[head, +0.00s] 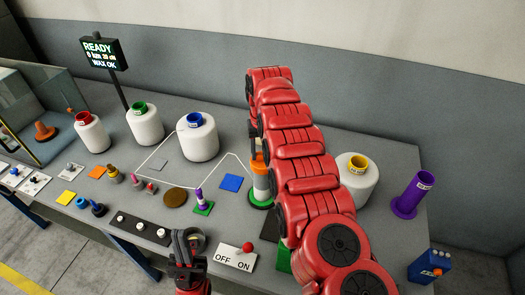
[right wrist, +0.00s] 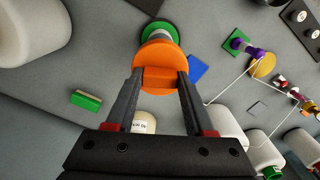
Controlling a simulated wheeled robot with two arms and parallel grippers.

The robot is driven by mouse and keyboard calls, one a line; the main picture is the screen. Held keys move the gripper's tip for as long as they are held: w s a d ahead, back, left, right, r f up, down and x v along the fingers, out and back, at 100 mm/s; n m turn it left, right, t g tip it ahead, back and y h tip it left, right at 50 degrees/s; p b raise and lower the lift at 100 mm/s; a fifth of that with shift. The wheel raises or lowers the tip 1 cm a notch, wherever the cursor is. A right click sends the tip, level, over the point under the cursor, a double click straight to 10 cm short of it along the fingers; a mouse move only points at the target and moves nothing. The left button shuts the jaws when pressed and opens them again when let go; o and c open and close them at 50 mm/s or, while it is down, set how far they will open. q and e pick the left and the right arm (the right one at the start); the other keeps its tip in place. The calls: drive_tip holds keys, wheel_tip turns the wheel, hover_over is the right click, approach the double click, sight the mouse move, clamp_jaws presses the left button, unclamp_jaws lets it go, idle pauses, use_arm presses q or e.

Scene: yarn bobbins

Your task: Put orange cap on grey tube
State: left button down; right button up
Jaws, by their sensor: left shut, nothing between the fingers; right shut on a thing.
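The orange cap (head: 258,163) is gripped by my right gripper (right wrist: 160,78), with one finger on each side in the right wrist view. The cap also shows there (right wrist: 160,58). The grey tube (head: 261,187) stands upright on a round green base (head: 261,205). The cap is at the top of the tube in the head view; I cannot tell whether it is fully seated. In the wrist view the cap covers most of the tube (right wrist: 158,34). My right arm partly hides this spot in the head view. My left gripper (head: 188,243) is shut and empty near the table's front.
White yarn bobbins stand behind, one with a blue core (head: 197,145), and another with a yellow core (head: 357,182) at the right. A purple tube (head: 411,197) stands farther right. A switch plate (head: 235,257) and blue square (head: 231,182) lie nearby.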

drive_tip(key=shift+f, duration=0.4)
idle(0.3)
drive_tip(key=o, duration=1.4)
drive_tip(key=shift+c, duration=0.2)
drive_tip(key=shift+r+b, duration=0.15)
drive_tip(key=shift+b, duration=0.15)
